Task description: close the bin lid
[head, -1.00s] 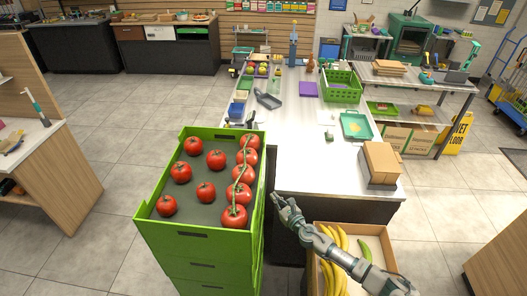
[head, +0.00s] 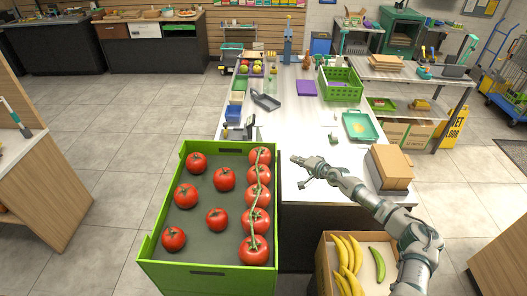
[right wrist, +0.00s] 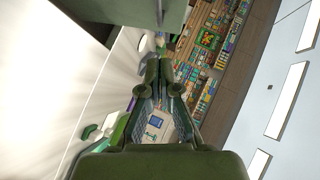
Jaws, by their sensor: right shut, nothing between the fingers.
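No bin with a lid can be made out for certain. A tan box with a grey lower part (head: 392,166) stands at the right front corner of the white counter (head: 318,125); whether it is the bin, and how its lid stands, I cannot tell. My right gripper (head: 300,172) shows over the counter's front part, left of that box and apart from it. It is shut and empty. Its fingers also show in the right wrist view (right wrist: 163,85), with nothing between them. My left gripper is not in view.
A green crate of tomatoes (head: 275,235) stands at the counter's front left. A carton of bananas (head: 325,265) is below my right arm. A green basket (head: 341,85), teal tray (head: 359,126) and grey scoop (head: 266,102) lie on the counter. Its front middle is mostly clear.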

